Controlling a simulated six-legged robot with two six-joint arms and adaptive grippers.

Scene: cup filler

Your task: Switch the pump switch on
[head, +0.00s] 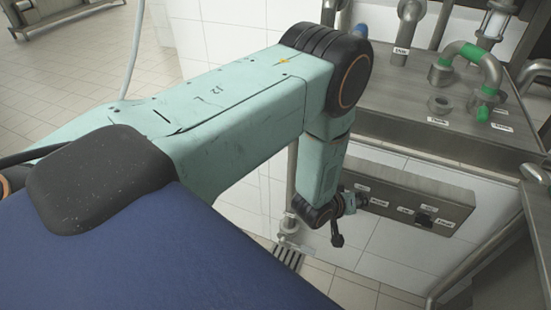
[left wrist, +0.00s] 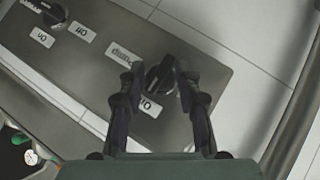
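The pump switch (left wrist: 160,76) is a black rotary knob on a grey metal panel (left wrist: 205,60), with a "Pump" label and an "On" label beside it in the left wrist view. My left gripper (left wrist: 155,77) is open, with one dark finger on each side of the knob. The right finger looks very close to the knob; I cannot tell whether it touches. In the head view my left gripper (head: 358,201) is at the left end of the panel (head: 460,206) and hides the pump switch. My right gripper is not in view.
A second black knob (left wrist: 54,14) with "On" and "Off" labels is on the same panel; it shows in the head view (head: 424,219). Above the panel is a metal counter (head: 400,118) with green-banded pipes (head: 485,62). A metal rail runs at right.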

